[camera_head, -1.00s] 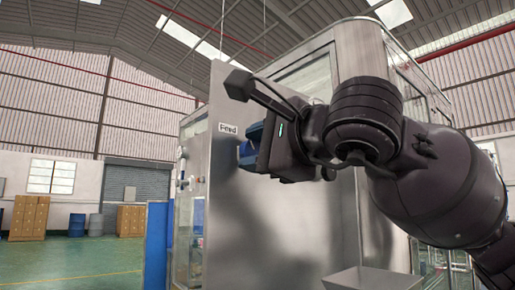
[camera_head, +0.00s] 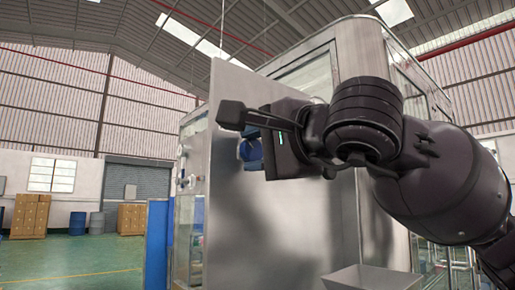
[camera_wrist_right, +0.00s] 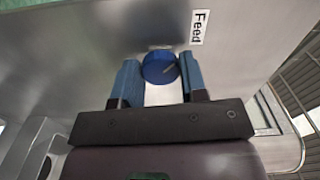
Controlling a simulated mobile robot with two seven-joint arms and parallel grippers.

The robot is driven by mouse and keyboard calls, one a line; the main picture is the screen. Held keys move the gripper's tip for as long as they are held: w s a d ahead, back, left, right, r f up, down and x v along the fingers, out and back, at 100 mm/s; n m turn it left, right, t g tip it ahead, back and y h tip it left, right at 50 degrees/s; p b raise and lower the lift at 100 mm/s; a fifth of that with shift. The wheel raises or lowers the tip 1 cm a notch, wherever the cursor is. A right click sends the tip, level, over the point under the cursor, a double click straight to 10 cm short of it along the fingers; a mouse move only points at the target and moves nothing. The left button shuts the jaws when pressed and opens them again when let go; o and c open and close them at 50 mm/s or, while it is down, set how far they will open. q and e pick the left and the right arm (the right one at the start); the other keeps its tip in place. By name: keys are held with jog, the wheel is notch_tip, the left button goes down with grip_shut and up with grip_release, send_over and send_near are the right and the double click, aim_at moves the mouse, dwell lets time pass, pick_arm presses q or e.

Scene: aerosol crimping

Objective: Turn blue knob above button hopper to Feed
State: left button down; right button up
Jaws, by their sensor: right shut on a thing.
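The blue knob (camera_wrist_right: 160,67) sits on the metal panel (camera_head: 285,235), with a small pale mark on its face. My right gripper (camera_wrist_right: 159,78) has its two blue-padded fingers on either side of the knob and is shut on it. In the head view the right gripper (camera_head: 250,150) is at the panel's upper part, and its fingers and black wrist hide most of the knob. The white "Feed" label (camera_wrist_right: 199,27) is above and right of the knob in the wrist view; my wrist bracket covers it in the head view. My left gripper is not in view.
A grey metal hopper-like tray (camera_head: 372,278) juts out low at the panel's right. A glazed machine cabinet (camera_head: 350,45) stands behind the panel. Boxes (camera_head: 30,215) and drums are far off; the green floor at left is clear.

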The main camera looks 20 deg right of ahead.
jog(key=o, duration=0.9)
jog(key=v, duration=1)
jog(key=shift+s+d, duration=0.15)
jog(key=shift+s, duration=0.25)
